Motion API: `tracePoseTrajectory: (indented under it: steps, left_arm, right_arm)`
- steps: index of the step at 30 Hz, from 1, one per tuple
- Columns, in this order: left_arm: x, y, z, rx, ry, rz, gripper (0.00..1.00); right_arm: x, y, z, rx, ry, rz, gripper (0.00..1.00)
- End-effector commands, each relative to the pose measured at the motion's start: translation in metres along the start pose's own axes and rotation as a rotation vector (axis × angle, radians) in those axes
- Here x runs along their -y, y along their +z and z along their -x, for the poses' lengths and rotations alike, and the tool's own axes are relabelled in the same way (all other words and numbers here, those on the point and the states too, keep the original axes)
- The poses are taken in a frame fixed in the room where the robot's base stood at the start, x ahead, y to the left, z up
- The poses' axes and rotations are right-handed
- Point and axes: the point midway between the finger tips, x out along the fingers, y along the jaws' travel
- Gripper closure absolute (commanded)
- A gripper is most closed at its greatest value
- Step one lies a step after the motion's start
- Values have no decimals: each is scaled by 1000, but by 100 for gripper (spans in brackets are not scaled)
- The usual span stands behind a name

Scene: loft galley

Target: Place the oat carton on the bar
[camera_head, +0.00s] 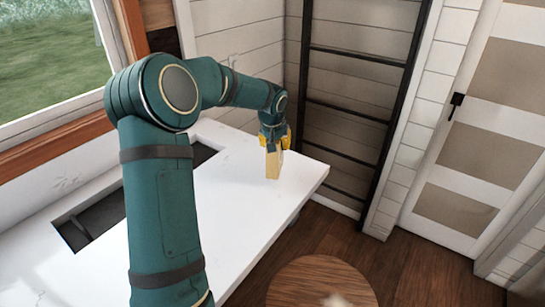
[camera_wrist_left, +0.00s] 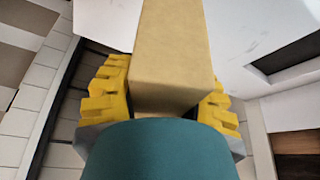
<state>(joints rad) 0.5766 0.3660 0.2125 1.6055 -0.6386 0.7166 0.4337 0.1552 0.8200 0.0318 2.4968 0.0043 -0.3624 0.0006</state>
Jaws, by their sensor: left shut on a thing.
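The oat carton (camera_head: 273,166) is a plain tan box, upright or nearly so, hanging from my left gripper (camera_head: 274,140) over the far end of the white counter, which I take to be the bar (camera_head: 245,195). Its lower end is close to the white top; I cannot tell whether it touches. In the left wrist view the carton (camera_wrist_left: 172,55) sits between the yellow fingers of the left gripper (camera_wrist_left: 165,95), which are shut on it from both sides. My right gripper is not in view.
Dark recessed openings (camera_head: 90,222) lie in the counter at the left, partly behind my arm. A black ladder (camera_head: 345,115) stands against the wall beyond the far end. A round wooden top (camera_head: 310,285) stands at bottom centre. The white surface around the carton is clear.

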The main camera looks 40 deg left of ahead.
Motion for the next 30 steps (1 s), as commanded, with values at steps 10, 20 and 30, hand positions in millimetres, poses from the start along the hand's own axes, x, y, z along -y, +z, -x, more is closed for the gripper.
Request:
tracePoseTrajectory:
  steps: [10, 20, 30]
  left_arm:
    - [0, 18, -41, 2, 0, -1, 83]
    - [0, 18, -43, 1, 0, 0, 83]
    - [0, 18, -43, 2, 0, 0, 33]
  right_arm:
    - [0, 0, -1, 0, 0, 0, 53]
    - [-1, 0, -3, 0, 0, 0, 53]
    - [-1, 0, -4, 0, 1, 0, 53]
